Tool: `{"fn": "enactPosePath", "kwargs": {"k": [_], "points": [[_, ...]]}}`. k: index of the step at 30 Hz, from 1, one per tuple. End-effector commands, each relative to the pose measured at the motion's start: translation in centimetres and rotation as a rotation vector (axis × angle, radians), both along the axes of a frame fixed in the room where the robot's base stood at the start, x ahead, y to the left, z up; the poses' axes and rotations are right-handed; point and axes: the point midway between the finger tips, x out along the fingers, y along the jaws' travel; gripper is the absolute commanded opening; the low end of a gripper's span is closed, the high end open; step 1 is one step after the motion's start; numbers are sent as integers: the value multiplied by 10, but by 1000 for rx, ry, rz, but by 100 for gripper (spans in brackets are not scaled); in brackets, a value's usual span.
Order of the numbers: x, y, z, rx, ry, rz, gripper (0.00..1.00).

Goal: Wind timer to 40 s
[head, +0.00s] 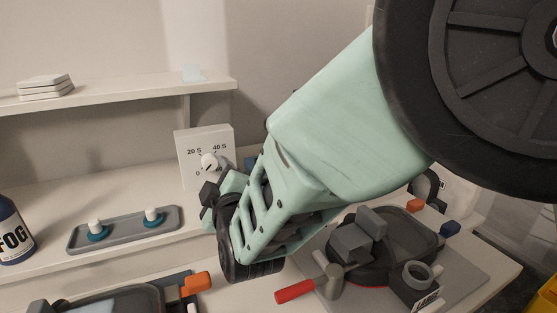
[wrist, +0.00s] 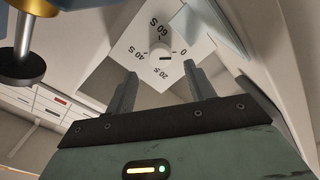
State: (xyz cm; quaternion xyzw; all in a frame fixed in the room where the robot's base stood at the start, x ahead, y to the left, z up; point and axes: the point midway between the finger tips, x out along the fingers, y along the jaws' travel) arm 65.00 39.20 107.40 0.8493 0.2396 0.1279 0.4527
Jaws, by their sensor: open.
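The timer (head: 190,168) is a white box with a dial face, standing at the back of the bench. Its round white knob (head: 209,163) sits at the centre of the marks; 20 S, 40 S and 0 can be read. In the wrist view the timer face (wrist: 135,50) also shows 60 S, and its knob (wrist: 165,57) carries a short dark mark; which number it points to is hard to tell. My gripper (head: 210,194) is just in front of the timer. In the wrist view my gripper (wrist: 162,82) is open and empty, its fingers apart either side of the knob's line.
A grey tray (head: 128,234) with two white-and-teal pieces lies left. A dark bottle marked FOG (head: 14,232) stands at the far left. A portafilter-like tool with a red handle (head: 295,291) and a dark round device (head: 400,240) are at the right. A shelf (head: 120,95) runs above.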

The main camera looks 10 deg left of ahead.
Motion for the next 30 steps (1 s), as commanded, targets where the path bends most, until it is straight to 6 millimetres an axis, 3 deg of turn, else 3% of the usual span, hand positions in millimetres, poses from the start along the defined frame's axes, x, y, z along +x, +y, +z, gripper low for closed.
{"fn": "enactPosePath", "kwargs": {"k": [3,9,20,25,30], "points": [[19,11,1,1,-1,-2,54],[36,22,0,1,0,-1,54],[40,25,0,0,2,0,54],[40,25,0,1,1,0,12],[40,25,0,2,1,0,9]]}}
